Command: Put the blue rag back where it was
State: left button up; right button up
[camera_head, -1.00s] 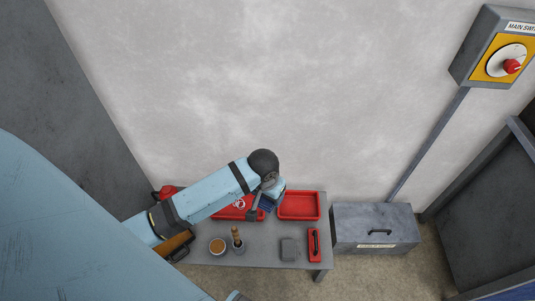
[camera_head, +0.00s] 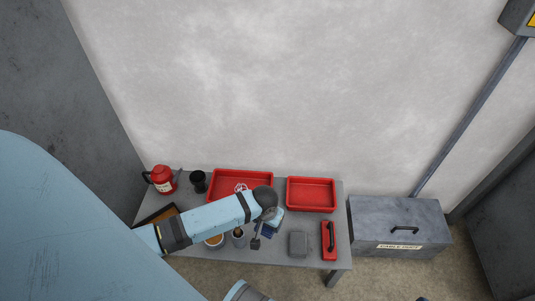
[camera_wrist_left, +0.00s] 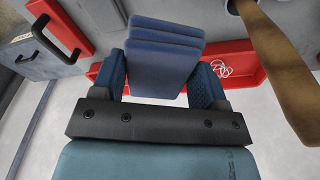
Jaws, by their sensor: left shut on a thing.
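The blue rag (camera_wrist_left: 165,55), a folded stack of layers, is between the fingers of my left gripper (camera_wrist_left: 163,85) in the left wrist view. The gripper is shut on it. In the head view the rag (camera_head: 270,231) shows as a small blue patch beside the left gripper (camera_head: 262,236), over the table (camera_head: 310,262) in front of the gap between two red trays. The left red tray (camera_head: 228,174) holds something white; the right red tray (camera_head: 311,194) looks empty. My right gripper is out of view.
A grey box (camera_head: 298,244) and a red box with a black handle (camera_head: 329,240) lie at the table's right front. A red kettle-like can (camera_head: 162,180) and black jar (camera_head: 199,182) stand at the back left.

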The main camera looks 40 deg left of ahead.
pick_arm(q)
jog(key=b, duration=0.4)
send_over(268, 244)
jog(key=f, duration=1.1)
jog(key=shift+s+f, duration=0.25)
jog(key=shift+f, duration=0.15)
jog(key=shift+f+b, duration=0.3)
jog(key=shift+f, duration=0.05)
jog(key=shift+f+b, duration=0.7)
jog(key=shift+f, duration=1)
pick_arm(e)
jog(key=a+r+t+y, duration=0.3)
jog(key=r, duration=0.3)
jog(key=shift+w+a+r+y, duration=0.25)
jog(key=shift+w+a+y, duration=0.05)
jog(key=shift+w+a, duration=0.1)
pick_arm(q)
jog(key=shift+f, duration=0.1)
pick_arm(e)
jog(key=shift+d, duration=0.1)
pick_arm(q)
jog(key=o, duration=0.9)
